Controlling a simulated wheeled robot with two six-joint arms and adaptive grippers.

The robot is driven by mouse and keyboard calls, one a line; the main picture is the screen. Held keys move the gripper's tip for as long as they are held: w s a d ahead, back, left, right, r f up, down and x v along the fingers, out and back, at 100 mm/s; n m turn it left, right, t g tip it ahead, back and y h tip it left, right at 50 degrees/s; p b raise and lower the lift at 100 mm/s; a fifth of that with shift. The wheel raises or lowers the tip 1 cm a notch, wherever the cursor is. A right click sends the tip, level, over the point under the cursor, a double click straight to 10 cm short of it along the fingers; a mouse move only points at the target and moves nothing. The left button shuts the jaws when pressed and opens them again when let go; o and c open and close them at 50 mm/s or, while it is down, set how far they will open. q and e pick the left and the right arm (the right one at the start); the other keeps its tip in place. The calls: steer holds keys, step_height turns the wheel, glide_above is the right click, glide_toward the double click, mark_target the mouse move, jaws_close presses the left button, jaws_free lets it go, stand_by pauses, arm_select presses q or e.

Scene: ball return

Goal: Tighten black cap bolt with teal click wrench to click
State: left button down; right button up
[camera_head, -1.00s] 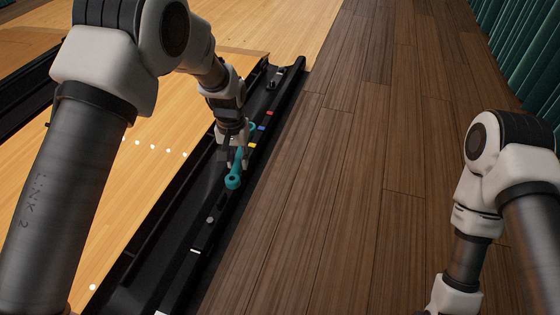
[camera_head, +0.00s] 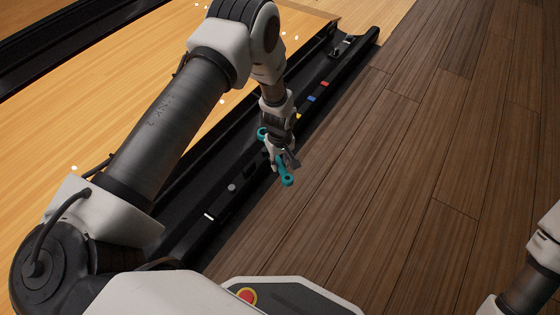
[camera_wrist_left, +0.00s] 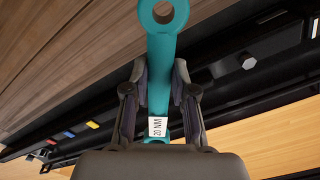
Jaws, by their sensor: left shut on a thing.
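My left gripper (camera_head: 281,164) is shut on the teal click wrench (camera_head: 287,180), gripping it around the middle of its handle. In the left wrist view the wrench (camera_wrist_left: 161,50) runs between the two fingers (camera_wrist_left: 160,92), with a ring end at the top and a white "20 NM" label near the palm. In the head view the wrench is over the right edge of the black channel. I cannot make out the black cap bolt for certain against the black channel. My right gripper is out of the frame.
The black channel (camera_head: 215,200) runs diagonally beside the pale lane. A grey round piece (camera_head: 232,187) sits on it, also in the wrist view (camera_wrist_left: 249,63). Red (camera_head: 325,84), blue (camera_head: 311,99) and yellow marks line its edge. Dark wood floor (camera_head: 420,150) at right is clear.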

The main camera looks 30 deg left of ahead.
arm_select(q)
step_height(320, 180, down, 6)
steer(key=b, duration=0.2)
steer(key=shift+r+b, duration=0.1)
steer(key=shift+b, duration=0.3)
steer(key=shift+f, duration=1.1)
stand_by(0.8)
steer(key=shift+s, duration=0.1)
steer(key=shift+s+a+m, duration=0.3)
steer(key=shift+s+m, duration=0.05)
steer(key=shift+m, duration=0.05)
steer(key=shift+s+a+m, duration=0.3)
steer(key=shift+m, duration=0.1)
